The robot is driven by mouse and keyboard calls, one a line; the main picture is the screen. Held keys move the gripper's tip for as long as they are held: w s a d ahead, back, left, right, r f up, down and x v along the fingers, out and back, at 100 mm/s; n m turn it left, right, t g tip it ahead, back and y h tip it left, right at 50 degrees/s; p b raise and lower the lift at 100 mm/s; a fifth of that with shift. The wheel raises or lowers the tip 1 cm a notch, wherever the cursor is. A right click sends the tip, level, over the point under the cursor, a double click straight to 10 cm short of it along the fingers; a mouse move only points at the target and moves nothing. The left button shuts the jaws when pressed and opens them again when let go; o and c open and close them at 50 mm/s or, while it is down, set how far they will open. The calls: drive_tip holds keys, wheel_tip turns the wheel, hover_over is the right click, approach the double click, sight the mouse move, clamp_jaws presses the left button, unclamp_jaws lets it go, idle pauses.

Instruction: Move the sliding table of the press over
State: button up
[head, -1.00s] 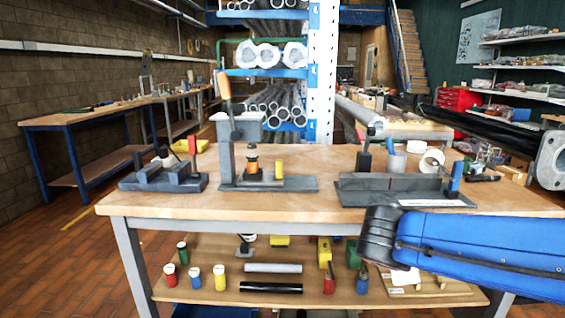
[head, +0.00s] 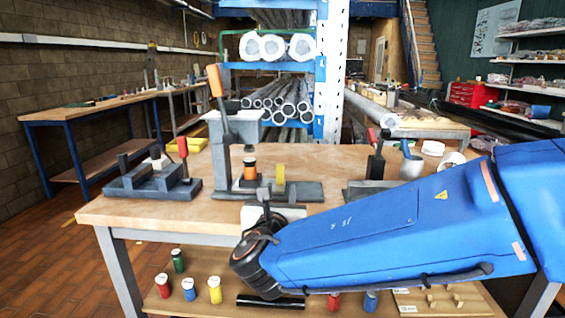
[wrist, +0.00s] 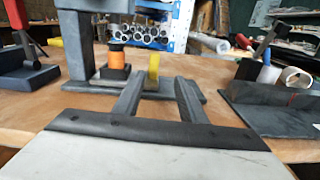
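The press (head: 222,125) stands on the bench with a grey column, an orange-handled lever and a flat dark base plate (head: 308,190). Under its head, an orange and black cylinder (head: 250,170) stands on a small dark block, which may be the sliding table. A yellow upright tab (head: 280,174) stands right of it. My gripper (wrist: 163,82) is open and empty in front of the press. In the wrist view the yellow tab (wrist: 154,66) shows just beyond and between the fingertips, seemingly untouched. In the head view my arm hides much of the gripper.
A dark fixture with a red handle (head: 150,178) stands left of the press. Another fixture (head: 368,186) stands right, partly behind my arm. Bare wood (head: 130,212) lies along the bench's front left. Coloured pots (head: 189,289) stand on the lower shelf.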

sight(281, 165)
drive_tip(key=shift+w+a+r, duration=0.1)
drive_tip(key=shift+a, duration=0.4)
drive_tip(key=shift+w, duration=0.2)
drive_tip(key=w, duration=1.7)
drive_tip(key=shift+d, duration=0.25)
clamp_jaws()
